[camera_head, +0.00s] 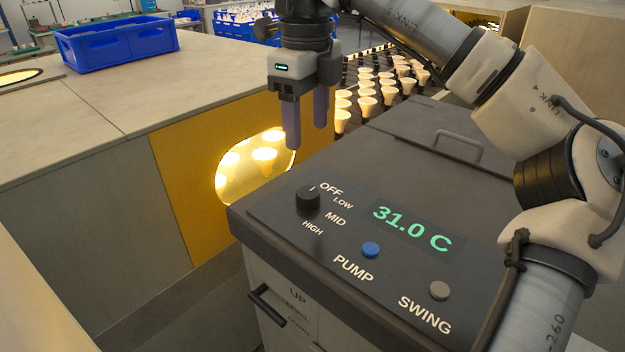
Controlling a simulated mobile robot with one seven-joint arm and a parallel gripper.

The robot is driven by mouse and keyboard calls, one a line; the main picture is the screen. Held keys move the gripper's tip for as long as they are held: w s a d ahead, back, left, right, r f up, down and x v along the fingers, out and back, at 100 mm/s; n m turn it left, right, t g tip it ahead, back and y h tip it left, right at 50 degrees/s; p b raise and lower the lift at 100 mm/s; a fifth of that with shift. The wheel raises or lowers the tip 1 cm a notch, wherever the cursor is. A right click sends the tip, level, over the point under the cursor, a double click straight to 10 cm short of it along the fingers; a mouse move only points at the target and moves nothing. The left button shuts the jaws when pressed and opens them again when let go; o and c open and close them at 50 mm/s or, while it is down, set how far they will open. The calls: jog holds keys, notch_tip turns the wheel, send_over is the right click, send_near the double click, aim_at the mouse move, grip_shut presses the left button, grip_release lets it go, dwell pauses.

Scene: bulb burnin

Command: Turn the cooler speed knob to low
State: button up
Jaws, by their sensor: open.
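The cooler speed knob (308,199) is a small black dial on the cooler's dark top panel (290,228), near its left corner. Labels OFF, LOW, MID and HIGH run down its right side. A short pale mark shows on the knob's top at its far side, nearest the OFF label; its exact setting is hard to tell. My gripper (306,132) points down with two purple fingers apart and nothing between them. It appears above and beyond the knob, not touching it.
The panel also has a display (411,228) reading 31.0 C, a blue PUMP button (371,250) and a grey SWING button (439,290). A lid handle (458,146) stands up behind. Rows of lit bulbs (366,104) and a blue crate (115,43) lie beyond.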

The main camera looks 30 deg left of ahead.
aim_at(308, 192)
notch_tip(308, 192, down, 12)
jog(key=shift+p, duration=0.95)
jog(key=c, duration=1)
jog(key=m+b, duration=0.3)
jog(key=shift+f+m, duration=0.1)
jog(key=shift+m, duration=0.3)
jog(key=m+b, duration=0.2)
jog(key=m, duration=0.2)
jog(key=shift+m, duration=0.4)
jog(key=shift+r, duration=0.2)
